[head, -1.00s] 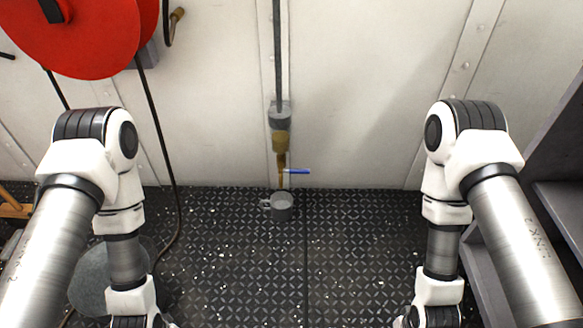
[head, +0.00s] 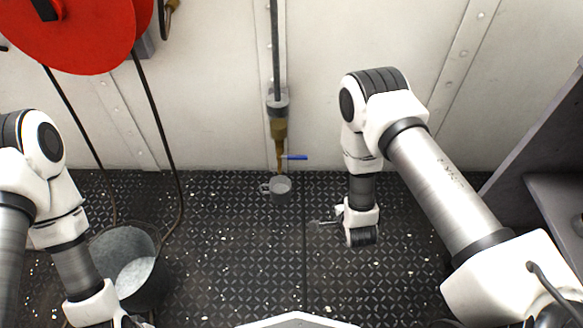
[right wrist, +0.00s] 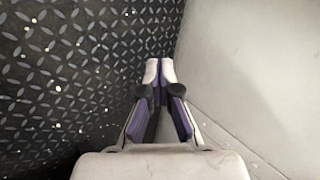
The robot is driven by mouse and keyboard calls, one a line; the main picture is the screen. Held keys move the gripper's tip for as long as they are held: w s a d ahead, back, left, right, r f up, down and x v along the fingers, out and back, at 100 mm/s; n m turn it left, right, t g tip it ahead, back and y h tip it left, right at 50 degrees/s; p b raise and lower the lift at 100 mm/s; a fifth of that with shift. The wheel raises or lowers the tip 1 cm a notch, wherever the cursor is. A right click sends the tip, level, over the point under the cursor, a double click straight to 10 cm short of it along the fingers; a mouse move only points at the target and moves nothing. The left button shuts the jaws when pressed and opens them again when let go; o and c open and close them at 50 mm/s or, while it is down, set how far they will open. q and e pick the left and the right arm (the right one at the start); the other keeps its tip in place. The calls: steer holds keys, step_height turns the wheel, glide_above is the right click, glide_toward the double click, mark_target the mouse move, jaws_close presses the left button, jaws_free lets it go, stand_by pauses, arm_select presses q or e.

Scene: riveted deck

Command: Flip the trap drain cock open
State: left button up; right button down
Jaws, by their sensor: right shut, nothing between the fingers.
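The trap drain cock (head: 280,145) is a brass fitting at the lower end of a dark vertical pipe on the wall. Its blue lever (head: 295,157) sticks out level to the right. A grey mug (head: 280,187) stands on the deck below its outlet. My right gripper (head: 318,222) is shut and empty, to the right of and nearer than the mug, apart from the lever. In the right wrist view its fingers (right wrist: 158,68) meet, with deck and wall beyond. The cock is not in that view. My left gripper is out of view past the bottom edge of the head view.
A red hose reel (head: 80,30) hangs at upper left, with dark hoses running down. A metal bucket (head: 105,240) stands on the deck at left. A grey shelf unit (head: 550,150) is at right. The patterned deck (head: 240,260) in the middle is clear.

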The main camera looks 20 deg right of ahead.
mark_target(294, 157)
steer(key=w+a+m+t+h+b, duration=0.1)
steer(key=w+a+m+t, duration=0.1)
steer(key=w+m+t, duration=0.4)
steer(key=w+a+m+t+h, duration=0.1)
steer(key=w+a+m+t, duration=0.1)
steer(key=w+m, duration=0.65)
steer(key=s+a+f+m+t+h+b, duration=0.1)
steer(key=s+a+f+m, duration=0.2)
steer(key=a+f+m, duration=0.2)
step_height(294, 157, down, 3)
steer(key=shift+s+a+m, duration=0.35)
steer(key=shift+a+m, duration=0.05)
steer(key=shift+m, duration=0.05)
steer(key=w+d+r+b, duration=0.3)
steer(key=w+b, duration=0.3)
steer(key=w, duration=0.4)
steer(key=shift+w+r, duration=0.2)
steer(key=shift+r, duration=0.5)
